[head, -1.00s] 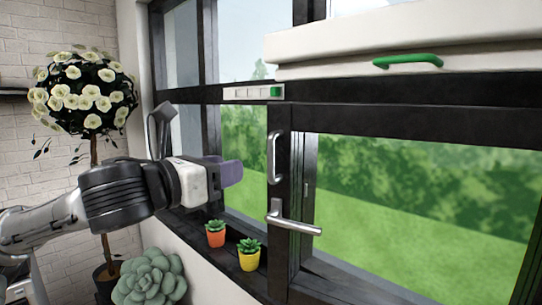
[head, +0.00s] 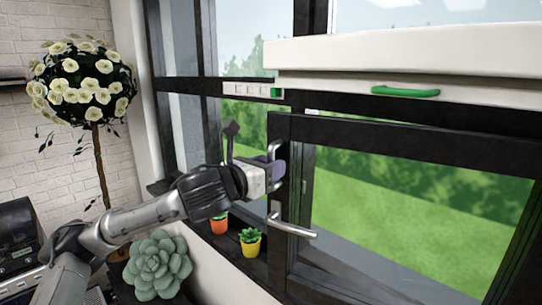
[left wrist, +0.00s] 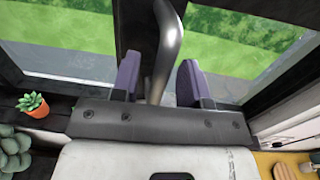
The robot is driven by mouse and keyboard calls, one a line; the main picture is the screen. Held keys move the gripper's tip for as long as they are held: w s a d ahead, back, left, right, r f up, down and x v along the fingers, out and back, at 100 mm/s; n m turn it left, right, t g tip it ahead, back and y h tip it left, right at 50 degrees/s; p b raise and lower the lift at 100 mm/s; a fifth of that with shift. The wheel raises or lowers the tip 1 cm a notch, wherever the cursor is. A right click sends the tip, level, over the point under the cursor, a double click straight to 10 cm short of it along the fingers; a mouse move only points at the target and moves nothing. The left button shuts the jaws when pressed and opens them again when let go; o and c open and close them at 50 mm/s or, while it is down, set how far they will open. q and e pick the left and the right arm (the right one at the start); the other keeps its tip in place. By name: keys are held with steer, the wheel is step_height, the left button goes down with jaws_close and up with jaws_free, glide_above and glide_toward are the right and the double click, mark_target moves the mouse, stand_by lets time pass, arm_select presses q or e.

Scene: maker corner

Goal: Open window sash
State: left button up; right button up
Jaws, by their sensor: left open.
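The window sash (head: 400,135) is a dark-framed pane. Its left stile carries a vertical metal pull handle (head: 276,150) and, below it, a lever handle (head: 293,227) pointing right. I cannot tell for sure whether the sash is ajar. My left gripper (head: 272,172) is at the lower part of the pull handle. In the left wrist view its two purple fingers (left wrist: 160,80) are open, one on each side of the grey handle bar (left wrist: 168,45), with gaps visible. My right gripper is not in view.
Orange (head: 219,224) and yellow (head: 250,248) pots with small succulents stand on the sill left of the stile. A large succulent (head: 157,265) and a white-flowered tree (head: 80,85) stand left. A white box-like object with a green handle (head: 405,91) hangs across the upper right.

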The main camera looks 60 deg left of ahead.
arm_select(q)
steer(key=shift+w, duration=0.35)
steer(key=shift+c, duration=0.4)
jaws_close()
